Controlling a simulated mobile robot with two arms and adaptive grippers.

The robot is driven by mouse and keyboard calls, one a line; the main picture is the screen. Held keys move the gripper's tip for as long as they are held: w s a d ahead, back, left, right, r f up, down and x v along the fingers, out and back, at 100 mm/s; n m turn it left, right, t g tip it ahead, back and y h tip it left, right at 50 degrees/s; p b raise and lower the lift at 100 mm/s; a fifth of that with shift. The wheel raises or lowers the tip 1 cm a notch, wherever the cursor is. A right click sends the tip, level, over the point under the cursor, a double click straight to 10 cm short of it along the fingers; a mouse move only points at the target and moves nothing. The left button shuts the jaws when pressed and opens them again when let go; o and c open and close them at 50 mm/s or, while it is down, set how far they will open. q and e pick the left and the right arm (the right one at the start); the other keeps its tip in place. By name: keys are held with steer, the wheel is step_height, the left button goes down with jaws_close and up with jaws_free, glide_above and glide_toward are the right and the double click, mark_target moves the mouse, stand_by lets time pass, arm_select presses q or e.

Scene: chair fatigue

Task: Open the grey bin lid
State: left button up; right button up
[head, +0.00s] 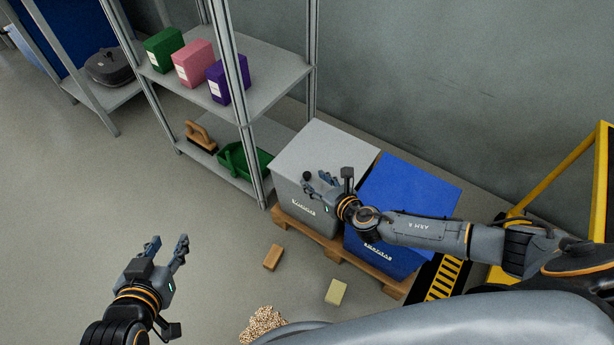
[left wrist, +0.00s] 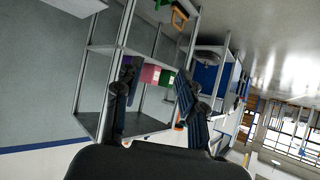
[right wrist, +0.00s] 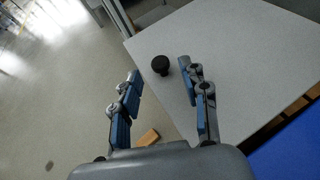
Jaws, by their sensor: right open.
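The grey bin (head: 301,209) stands on a wooden pallet, left of a blue bin. Its flat grey lid (head: 335,143) lies closed on top, with a round black knob (head: 306,176) near its front left edge. The knob also shows in the right wrist view (right wrist: 160,65), just beyond and between my fingertips. My right gripper (head: 320,182) is open and empty over the lid's front part; I cannot tell whether it touches the lid. My left gripper (head: 168,244) is open and empty above the floor at the left, far from the bin.
The blue bin (head: 405,195) stands close on the right, under my right arm. A metal shelf (head: 265,75) with green, pink and purple boxes is behind left. A brown block (head: 273,257) and a yellowish block (head: 335,291) lie on the floor. A yellow frame (head: 560,175) is at right.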

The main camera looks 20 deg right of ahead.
mark_target(309, 177)
steer(key=b+x, duration=0.1)
steer(key=x, duration=0.3)
steer(key=shift+w+f, duration=0.2)
steer(key=shift+w, duration=0.05)
arm_select(q)
steer(key=w+d+r+t+h, duration=0.1)
steer(key=w+d+r+t, duration=0.1)
steer(key=r+t, duration=0.3)
steer(key=shift+w+r+h, duration=0.3)
steer(key=shift+w+r, duration=0.6)
steer(key=shift+r, duration=0.3)
arm_select(e)
steer(key=shift+w+a, duration=0.15)
steer(key=shift+w, duration=0.05)
jaws_close()
